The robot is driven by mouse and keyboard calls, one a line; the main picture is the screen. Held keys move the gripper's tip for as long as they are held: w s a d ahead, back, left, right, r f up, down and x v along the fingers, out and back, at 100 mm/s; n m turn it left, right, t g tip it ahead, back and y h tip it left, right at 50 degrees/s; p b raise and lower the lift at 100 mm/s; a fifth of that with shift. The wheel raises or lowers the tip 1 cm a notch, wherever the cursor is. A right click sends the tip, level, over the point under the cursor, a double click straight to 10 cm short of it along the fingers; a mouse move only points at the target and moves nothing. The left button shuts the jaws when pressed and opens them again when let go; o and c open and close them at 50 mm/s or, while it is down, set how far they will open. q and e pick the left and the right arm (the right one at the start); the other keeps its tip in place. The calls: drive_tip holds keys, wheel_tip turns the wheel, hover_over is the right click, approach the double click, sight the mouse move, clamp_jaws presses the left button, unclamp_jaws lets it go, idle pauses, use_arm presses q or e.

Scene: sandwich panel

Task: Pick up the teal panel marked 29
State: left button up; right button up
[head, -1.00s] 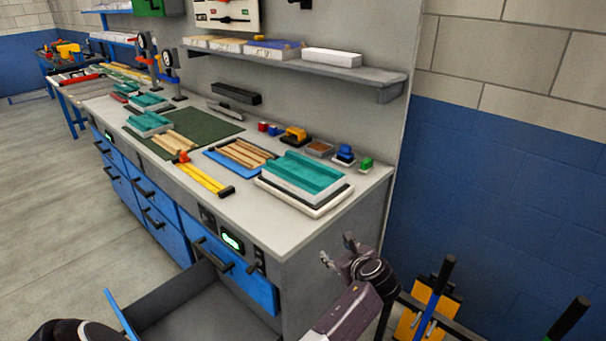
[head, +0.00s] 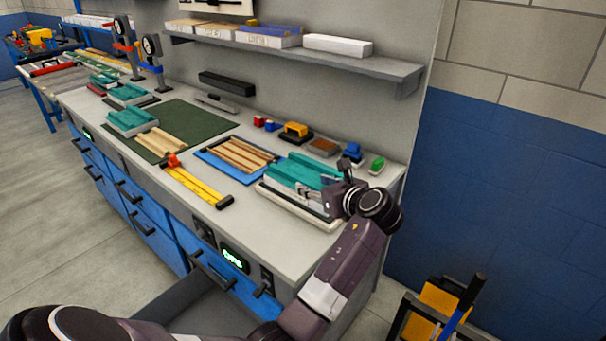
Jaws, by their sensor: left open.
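Several teal-topped panels lie on the workbench. The nearest and largest teal panel (head: 290,172) lies on a white tray (head: 275,204) at the right end. Other teal panels lie further left, one at the green mat's edge (head: 132,119) and one behind it (head: 128,92). I cannot read a number 29 on any of them. My left gripper (head: 335,184) is open and empty at the right end of the nearest panel, covering part of it. I cannot tell whether it touches. My right gripper is not in view.
A blue tray with wooden strips (head: 237,155) and a yellow bar clamp (head: 195,184) lie left of the nearest panel. Small coloured blocks (head: 297,130) stand behind it. A shelf (head: 370,63) with boxes hangs above. An open drawer (head: 185,302) juts out below.

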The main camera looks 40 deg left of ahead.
sight(298, 177)
use_arm(q)
drive_tip(key=shift+x, duration=0.85)
drive_tip(key=shift+w+a, duration=0.3)
drive_tip(key=shift+a, duration=0.3)
drive_tip(key=x, duration=0.5)
drive_tip(key=shift+s+p, duration=0.1)
drive_tip(key=shift+p, duration=0.3)
drive_tip(key=c, duration=1.2)
clamp_jaws()
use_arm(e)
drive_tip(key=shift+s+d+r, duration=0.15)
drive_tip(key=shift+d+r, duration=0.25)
